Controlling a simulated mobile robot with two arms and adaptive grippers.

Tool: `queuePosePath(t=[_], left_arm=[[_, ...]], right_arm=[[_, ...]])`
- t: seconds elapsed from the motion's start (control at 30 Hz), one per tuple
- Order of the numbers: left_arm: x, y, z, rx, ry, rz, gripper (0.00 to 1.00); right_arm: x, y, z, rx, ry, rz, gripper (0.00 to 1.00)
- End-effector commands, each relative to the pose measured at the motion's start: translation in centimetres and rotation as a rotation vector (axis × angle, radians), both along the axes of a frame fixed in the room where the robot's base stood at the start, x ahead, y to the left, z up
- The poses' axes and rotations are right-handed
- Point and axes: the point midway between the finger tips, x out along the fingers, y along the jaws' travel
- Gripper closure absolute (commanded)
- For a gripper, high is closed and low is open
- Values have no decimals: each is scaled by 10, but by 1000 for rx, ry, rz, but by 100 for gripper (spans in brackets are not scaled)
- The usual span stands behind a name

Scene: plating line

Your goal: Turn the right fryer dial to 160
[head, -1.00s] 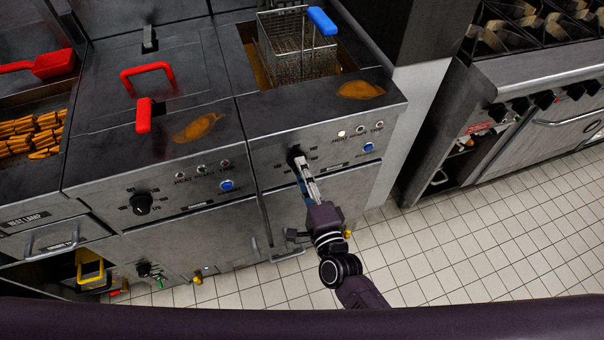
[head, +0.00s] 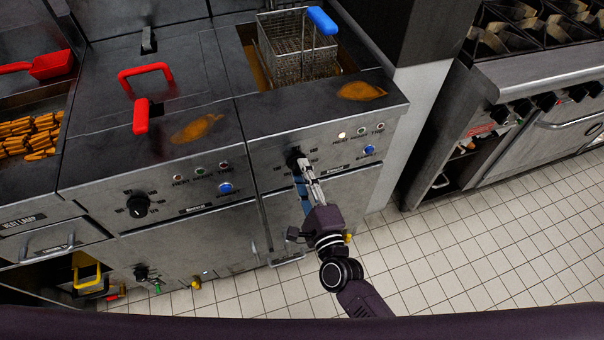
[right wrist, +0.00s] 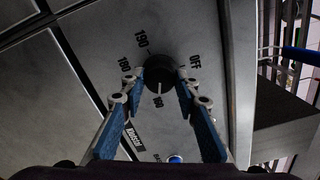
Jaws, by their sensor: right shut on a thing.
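The right fryer dial (head: 294,157) is a black knob on the front panel of the right fryer (head: 340,140). It also shows in the right wrist view (right wrist: 159,73), with OFF, 190 and 180 marked around it and another number below it too small to read surely. A pale line shows at the knob's lower edge, towards that number. My right gripper (head: 299,166) is shut on the dial. In the right wrist view its two fingertips (right wrist: 160,82) lie on either side of the knob and partly hide it. My left gripper is not in view.
The left fryer's dial (head: 139,205) is to the left. A wire basket with a blue handle (head: 322,20) sits in the right fryer's vat. A blue button (head: 369,151) is on the same panel. Tiled floor (head: 450,240) is clear in front, towards the stove (head: 560,130).

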Motion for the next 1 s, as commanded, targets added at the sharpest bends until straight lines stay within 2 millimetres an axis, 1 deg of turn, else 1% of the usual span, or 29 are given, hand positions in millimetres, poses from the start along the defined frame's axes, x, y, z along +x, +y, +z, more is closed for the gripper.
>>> queuePosePath(t=[0.07, 0.1, 0.23, 0.5, 0.63, 0.77, 1.0], left_arm=[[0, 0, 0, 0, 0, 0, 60], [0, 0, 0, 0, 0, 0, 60], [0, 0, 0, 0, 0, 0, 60], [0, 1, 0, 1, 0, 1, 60], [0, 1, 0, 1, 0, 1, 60], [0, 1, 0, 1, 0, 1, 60], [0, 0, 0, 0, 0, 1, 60]], right_arm=[[-1, 0, -2, -2, 3, 0, 95], [-1, 0, -2, -2, 3, 0, 68], [0, 0, -1, -3, 2, 0, 53], [0, 0, -1, -2, 0, 0, 53], [-8, -3, -1, -3, 1, 1, 53], [-29, -9, -2, -3, 4, 2, 53], [-79, -26, -2, -5, 4, 2, 53]])
